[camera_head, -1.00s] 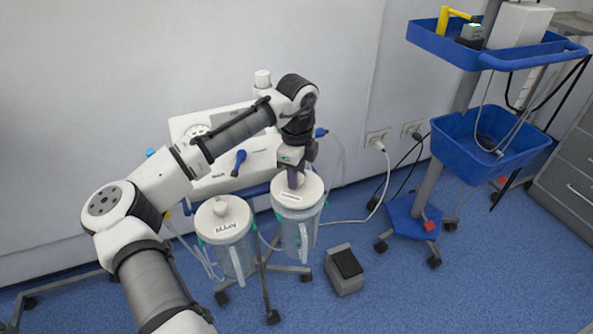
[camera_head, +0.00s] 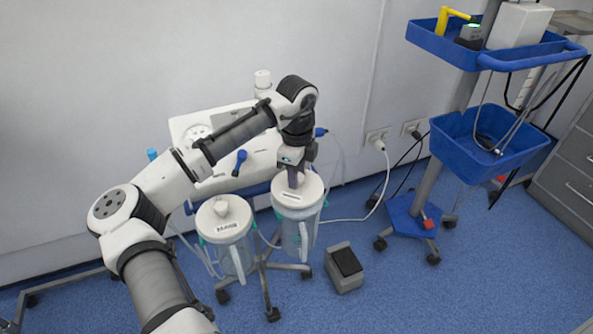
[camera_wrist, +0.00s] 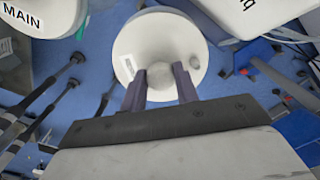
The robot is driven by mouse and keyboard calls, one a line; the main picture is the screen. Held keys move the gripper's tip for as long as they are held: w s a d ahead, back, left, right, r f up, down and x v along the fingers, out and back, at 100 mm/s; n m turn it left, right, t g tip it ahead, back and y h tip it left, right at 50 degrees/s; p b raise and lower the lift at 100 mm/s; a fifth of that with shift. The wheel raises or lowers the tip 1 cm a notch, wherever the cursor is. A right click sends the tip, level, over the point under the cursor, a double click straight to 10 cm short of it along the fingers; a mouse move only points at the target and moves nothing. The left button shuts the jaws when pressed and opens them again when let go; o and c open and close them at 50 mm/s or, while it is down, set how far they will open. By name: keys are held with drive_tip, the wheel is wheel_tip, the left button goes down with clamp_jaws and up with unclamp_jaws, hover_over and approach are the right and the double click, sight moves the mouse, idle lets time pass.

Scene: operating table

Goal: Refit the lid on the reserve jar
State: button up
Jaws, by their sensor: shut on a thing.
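The reserve jar (camera_head: 304,232) is the clear right-hand jar on the stand, with a handle on its side. Its round white lid (camera_head: 311,190) is at the jar's mouth; whether it is fully seated I cannot tell. My gripper (camera_head: 295,180) comes down from above onto the lid. In the wrist view, my gripper (camera_wrist: 160,76) has its two dark fingers closed around the lid's round knob (camera_wrist: 160,72). The white lid (camera_wrist: 158,38) fills the top middle there and hides the jar below.
The jar labelled MAIN (camera_head: 235,252) stands close on the left, with its own white lid (camera_head: 226,212) on. A white suction unit (camera_head: 215,180) is behind. A foot pedal (camera_head: 345,268) lies on the floor at right. A blue trolley (camera_head: 480,140) stands farther right.

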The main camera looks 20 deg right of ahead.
drive_tip(key=shift+f+b, duration=0.4)
drive_tip(key=shift+f, duration=0.75)
drive_tip(key=o, duration=1.1)
wheel_tip(320, 180, up, 14)
drive_tip(key=shift+f+p, duration=0.1)
drive_tip(key=shift+p, duration=0.3)
